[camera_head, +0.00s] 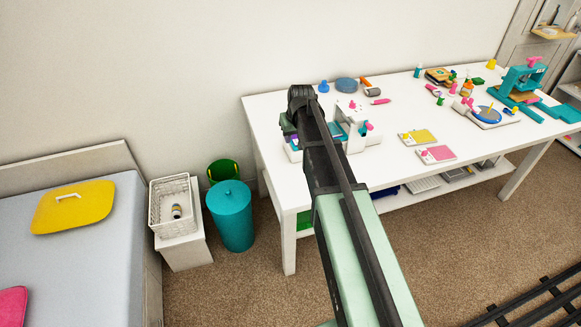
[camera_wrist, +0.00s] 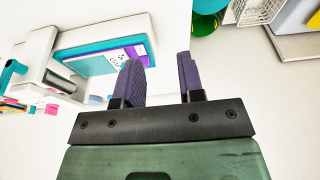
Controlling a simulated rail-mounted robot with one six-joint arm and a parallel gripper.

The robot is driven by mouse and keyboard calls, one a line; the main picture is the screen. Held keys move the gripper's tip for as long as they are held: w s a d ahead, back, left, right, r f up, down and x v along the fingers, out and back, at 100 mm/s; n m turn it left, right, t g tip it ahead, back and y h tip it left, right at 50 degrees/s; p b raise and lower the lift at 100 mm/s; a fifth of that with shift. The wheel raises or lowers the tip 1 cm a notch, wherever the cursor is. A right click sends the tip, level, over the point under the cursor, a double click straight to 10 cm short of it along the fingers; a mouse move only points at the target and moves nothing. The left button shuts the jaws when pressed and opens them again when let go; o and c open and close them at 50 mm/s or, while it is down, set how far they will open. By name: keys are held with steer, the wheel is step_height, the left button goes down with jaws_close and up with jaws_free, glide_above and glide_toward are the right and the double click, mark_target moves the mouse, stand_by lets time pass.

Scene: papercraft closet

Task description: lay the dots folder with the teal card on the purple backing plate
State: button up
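My gripper (camera_wrist: 161,78) is open, with two purple fingers apart and only white surface visible between them. In the wrist view, a teal card (camera_wrist: 88,63) lies beside a white piece with dark dots, apparently the dots folder (camera_wrist: 117,57). The purple backing plate (camera_wrist: 136,51) shows along their right edge, inside a white holder. The left finger is close to this stack in the picture; contact cannot be told. The exact layering is unclear. In the head view my arm hides most of this spot and the fingertips.
A white press-like device (camera_head: 357,137) with teal parts stands beside my wrist. A yellow card (camera_head: 422,137) and a pink card (camera_head: 437,154) lie to its right on the white table (camera_head: 400,180). A teal press (camera_head: 522,82) and small tools crowd the far right. A teal bin (camera_head: 231,216) stands left.

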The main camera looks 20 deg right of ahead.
steer(key=s+a+g, duration=0.1)
steer(key=s+a, duration=0.5)
steer(key=s, duration=0.6)
steer(key=s+a+g, duration=0.2)
steer(key=s+a, duration=0.5)
steer(key=s, duration=0.6)
steer(key=shift+a+f, duration=0.25)
steer(key=shift+a, duration=0.05)
